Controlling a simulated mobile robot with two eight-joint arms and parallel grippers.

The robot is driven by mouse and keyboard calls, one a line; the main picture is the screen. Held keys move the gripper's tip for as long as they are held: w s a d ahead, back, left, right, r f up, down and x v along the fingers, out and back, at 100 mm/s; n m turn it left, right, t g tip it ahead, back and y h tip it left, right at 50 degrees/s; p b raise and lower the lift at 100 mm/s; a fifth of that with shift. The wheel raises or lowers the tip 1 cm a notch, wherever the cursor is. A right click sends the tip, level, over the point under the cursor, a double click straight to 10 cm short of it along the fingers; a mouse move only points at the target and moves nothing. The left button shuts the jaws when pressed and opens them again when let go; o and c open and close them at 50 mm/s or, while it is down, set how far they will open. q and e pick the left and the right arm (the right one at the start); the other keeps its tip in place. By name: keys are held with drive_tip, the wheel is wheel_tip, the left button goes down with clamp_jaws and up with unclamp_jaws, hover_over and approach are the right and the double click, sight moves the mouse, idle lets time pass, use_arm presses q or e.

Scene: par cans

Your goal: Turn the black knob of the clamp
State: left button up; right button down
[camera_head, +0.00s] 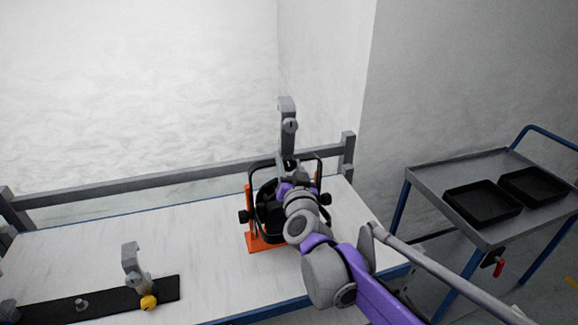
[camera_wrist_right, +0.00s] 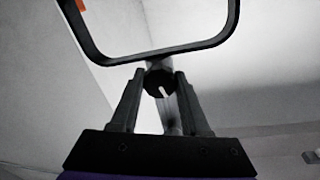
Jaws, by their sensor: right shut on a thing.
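The grey clamp (camera_head: 287,112) stands upright above the black par can (camera_head: 268,205), with the can's black yoke around it. The clamp's black knob (camera_wrist_right: 158,80), with a white mark on its face, sits between the two fingers of my right gripper (camera_wrist_right: 160,88) in the wrist view. My right gripper (camera_head: 290,172) is shut on the knob. In the head view my arm and gripper hide part of the can and most of the knob. My left gripper is not in view.
The can sits by an orange stand (camera_head: 262,246) on the white table (camera_head: 215,265). A grey rail runs behind. A trolley (camera_head: 430,180) with two black trays stands right.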

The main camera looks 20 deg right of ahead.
drive_tip(key=shift+f, duration=0.1)
drive_tip(key=shift+c, duration=1.9)
unclamp_jaws()
drive_tip(key=s+a+b, duration=0.1)
drive_tip(key=s, duration=1)
drive_tip(key=shift+w+a, duration=0.1)
